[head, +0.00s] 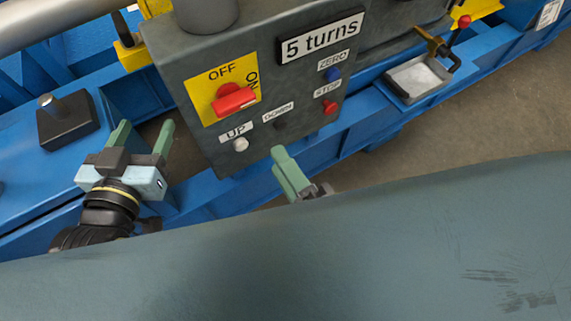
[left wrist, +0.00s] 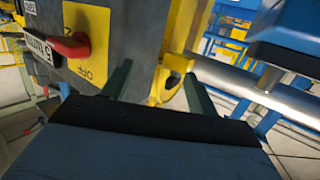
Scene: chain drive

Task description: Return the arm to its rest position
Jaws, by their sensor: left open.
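My left gripper (head: 146,130) is open and empty in the head view. It points up and away, left of the grey control box (head: 185,60) and apart from it. In the left wrist view its two green fingers (left wrist: 157,84) stand wide apart with nothing between them, and the box shows on the left. My right gripper (head: 283,160) points up-left just below the control box's lower edge. Its green fingers look close together, seen nearly side-on, and its base is partly hidden behind a large grey-blue surface.
The control box carries a red rotary switch (head: 235,98), a white UP button (head: 240,144), a blue ZERO button (head: 333,74), a red STOP button (head: 329,107) and a "5 turns" display (head: 320,38). A black block with a lever (head: 66,122) sits left. A metal tray (head: 418,78) sits right on the blue frame.

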